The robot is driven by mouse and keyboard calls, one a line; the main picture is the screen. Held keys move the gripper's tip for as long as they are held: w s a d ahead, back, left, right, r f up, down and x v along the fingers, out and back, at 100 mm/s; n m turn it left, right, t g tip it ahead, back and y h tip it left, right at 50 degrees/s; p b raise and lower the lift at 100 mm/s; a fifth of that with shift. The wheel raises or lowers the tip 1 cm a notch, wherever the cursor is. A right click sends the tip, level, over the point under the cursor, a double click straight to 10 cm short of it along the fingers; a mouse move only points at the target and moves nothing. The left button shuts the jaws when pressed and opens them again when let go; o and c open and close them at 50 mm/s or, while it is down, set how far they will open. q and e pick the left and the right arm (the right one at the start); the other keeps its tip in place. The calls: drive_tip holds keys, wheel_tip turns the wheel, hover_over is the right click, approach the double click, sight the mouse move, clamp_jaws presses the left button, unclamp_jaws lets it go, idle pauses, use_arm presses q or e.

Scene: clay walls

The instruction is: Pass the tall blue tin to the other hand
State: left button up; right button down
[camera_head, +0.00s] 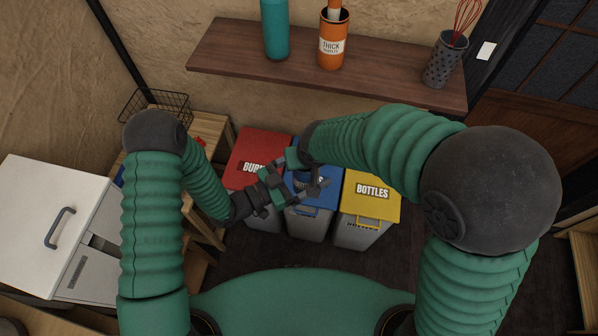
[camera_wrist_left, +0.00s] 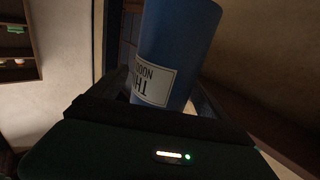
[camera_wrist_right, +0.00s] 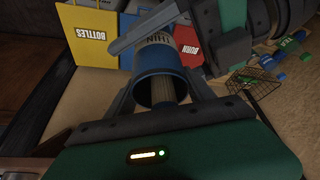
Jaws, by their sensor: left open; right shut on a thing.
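The tall blue tin (camera_wrist_right: 155,62) has a white label and an open end with pale sticks inside. In the right wrist view my right gripper (camera_wrist_right: 160,95) is shut on it near the open end. In the left wrist view the tin (camera_wrist_left: 178,45) stands large before my left gripper (camera_wrist_left: 165,88), its label lettering upside down. My left gripper is open, with its fingers about the tin's other end; I cannot tell whether they touch it. In the head view my left gripper (camera_head: 290,185) and right gripper (camera_head: 306,168) meet above the bins, where the tin is hard to make out.
Below are a red bin (camera_head: 258,148), a blue bin (camera_head: 318,200) and a yellow bin (camera_head: 371,196). A shelf (camera_head: 385,82) behind holds a teal bottle (camera_head: 275,30), an orange tin (camera_head: 333,42) and a utensil holder (camera_head: 444,62). A wire basket (camera_head: 165,103) stands left.

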use_arm(q)
drive_tip(key=c, duration=1.4)
drive_tip(key=shift+c, duration=0.4)
use_arm(e)
drive_tip(key=shift+c, duration=1.4)
unclamp_jaws()
drive_tip(key=shift+a, duration=0.1)
use_arm(q)
drive_tip(key=shift+s, duration=0.1)
use_arm(e)
drive_tip(key=v, duration=1.2)
use_arm(q)
drive_tip(key=shift+a, duration=0.15)
drive_tip(key=shift+d, duration=0.25)
drive_tip(key=shift+a, duration=0.1)
use_arm(e)
drive_tip(key=s+d+f+m+g, duration=0.1)
drive_tip(key=s+d+f, duration=0.2)
drive_tip(key=d+f, duration=0.2)
drive_tip(key=s+d+f+m, duration=0.1)
drive_tip(key=s+d+f, duration=0.3)
drive_tip(key=d, duration=0.7)
wheel_tip(320, 180, down, 2)
drive_tip(key=shift+d+f+g+h, duration=0.1)
drive_tip(key=shift+d+g+h, duration=0.2)
drive_tip(key=shift+g+h, duration=0.1)
